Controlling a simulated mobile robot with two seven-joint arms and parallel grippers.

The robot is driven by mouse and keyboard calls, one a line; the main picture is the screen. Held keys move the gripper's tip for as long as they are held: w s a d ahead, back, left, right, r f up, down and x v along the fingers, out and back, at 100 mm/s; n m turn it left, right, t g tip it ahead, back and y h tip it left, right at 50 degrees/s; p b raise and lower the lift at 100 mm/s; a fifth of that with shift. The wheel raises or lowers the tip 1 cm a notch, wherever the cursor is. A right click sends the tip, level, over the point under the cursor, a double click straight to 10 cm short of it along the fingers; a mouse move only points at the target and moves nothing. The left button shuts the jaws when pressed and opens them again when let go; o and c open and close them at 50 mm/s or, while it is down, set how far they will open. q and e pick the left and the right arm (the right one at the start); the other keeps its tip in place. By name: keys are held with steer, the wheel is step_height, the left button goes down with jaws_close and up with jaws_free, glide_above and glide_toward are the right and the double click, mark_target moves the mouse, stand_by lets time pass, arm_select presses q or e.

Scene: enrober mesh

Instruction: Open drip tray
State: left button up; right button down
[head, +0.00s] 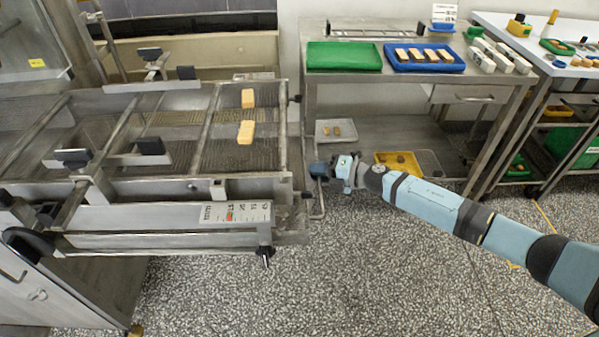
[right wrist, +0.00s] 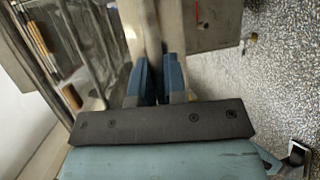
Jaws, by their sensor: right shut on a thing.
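The enrober's wire mesh belt (head: 240,155) lies in a steel frame on the left in the head view. The drip tray itself is hard to make out beneath the mesh. A thin bent metal handle (head: 320,206) shows at the frame's right end. My right gripper (head: 318,171) is at this end, shut on what looks like the handle. In the right wrist view the blue fingers (right wrist: 157,82) are close together against a pale metal part; the grip point is partly hidden. My left gripper is not in view.
Two light brown pieces (head: 245,132) lie on the mesh. A steel table (head: 335,87) with a green tray (head: 344,56) and a blue tray (head: 425,68) stands behind my right gripper. Low trays rest on its lower shelf. The speckled floor (head: 350,280) in front is clear.

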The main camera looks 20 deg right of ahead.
steer(key=s+d+b, duration=0.1)
steer(key=s+d, duration=0.3)
steer(key=d, duration=1)
steer(key=s+d+b, duration=0.2)
steer(key=s+d, duration=0.2)
steer(key=d, duration=1)
steer(key=c, duration=1.2)
jaws_free()
steer(key=p+v, duration=0.1)
steer(key=v, duration=1.3)
